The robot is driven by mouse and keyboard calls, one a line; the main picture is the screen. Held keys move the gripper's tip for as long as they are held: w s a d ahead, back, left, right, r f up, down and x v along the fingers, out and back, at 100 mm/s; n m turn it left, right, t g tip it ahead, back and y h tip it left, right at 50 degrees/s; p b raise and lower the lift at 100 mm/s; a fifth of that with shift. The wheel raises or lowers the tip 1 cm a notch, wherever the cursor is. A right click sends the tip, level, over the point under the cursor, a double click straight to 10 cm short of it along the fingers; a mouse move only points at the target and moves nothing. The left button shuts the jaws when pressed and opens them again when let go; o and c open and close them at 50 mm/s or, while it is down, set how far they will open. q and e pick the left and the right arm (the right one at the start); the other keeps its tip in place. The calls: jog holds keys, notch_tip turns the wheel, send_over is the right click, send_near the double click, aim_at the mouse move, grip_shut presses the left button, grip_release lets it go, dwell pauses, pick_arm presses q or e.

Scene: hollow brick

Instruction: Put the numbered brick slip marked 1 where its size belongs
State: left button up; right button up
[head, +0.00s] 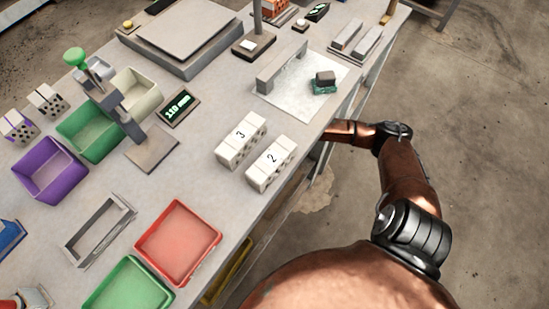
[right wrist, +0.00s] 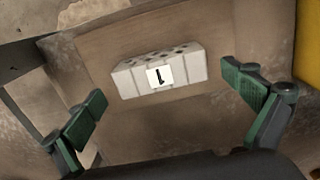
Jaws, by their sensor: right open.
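The white brick slip marked 1 (right wrist: 160,72) shows in the right wrist view, holed face up, on a brown surface that looks like a shelf under the table. My right gripper (right wrist: 166,98) is open, its green-padded fingers apart on either side of the slip and not touching it. In the head view my right arm reaches under the table's right edge and its gripper is hidden. The slips marked 3 (head: 241,139) and 2 (head: 271,163) lie side by side on the table (head: 200,205). My left gripper is not in view.
A purple bin (head: 50,168), a green bin (head: 91,130) and a cream bin (head: 138,93) stand at left, beside a green-knobbed gauge (head: 150,148) and a display reading about 110 mm (head: 179,107). Red (head: 178,241) and green (head: 128,288) trays lie in front. The table edge overhangs my arm.

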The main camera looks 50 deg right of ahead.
notch_tip(320, 180, up, 4)
jog(key=shift+r+p, duration=0.15)
jog(key=shift+p, duration=0.5)
jog(key=shift+r, duration=0.35)
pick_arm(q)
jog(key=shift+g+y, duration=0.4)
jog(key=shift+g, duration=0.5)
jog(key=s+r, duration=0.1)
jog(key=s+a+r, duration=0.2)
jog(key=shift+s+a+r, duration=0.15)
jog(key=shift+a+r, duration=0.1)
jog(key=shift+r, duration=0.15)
